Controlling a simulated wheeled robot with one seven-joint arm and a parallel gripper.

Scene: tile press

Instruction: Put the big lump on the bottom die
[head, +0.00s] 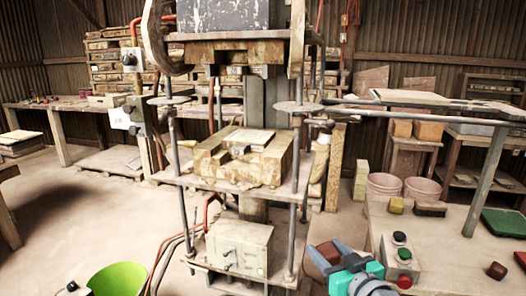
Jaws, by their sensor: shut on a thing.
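My gripper (335,256), teal and grey, shows low in the head view, right of the press. It is shut on a reddish-brown lump (323,252), which I take to be the big lump; my fingers hide part of it. A smaller dark brown lump (497,270) lies on the bench at the right. The bottom die (210,157) is a worn, tan block set on the press's lower plate, farther away, above and left of my gripper. A flat piece with a darker part shows on top of it. The gripper and lump are well apart from the die.
The upper die (235,52) hangs above the bottom die with an open gap between. Press rods (299,190) stand at the sides. The bench (450,245) holds a button box (401,255), a yellow block (396,205), a brush (431,209) and a green tray (505,224). A green bowl (118,279) is at lower left.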

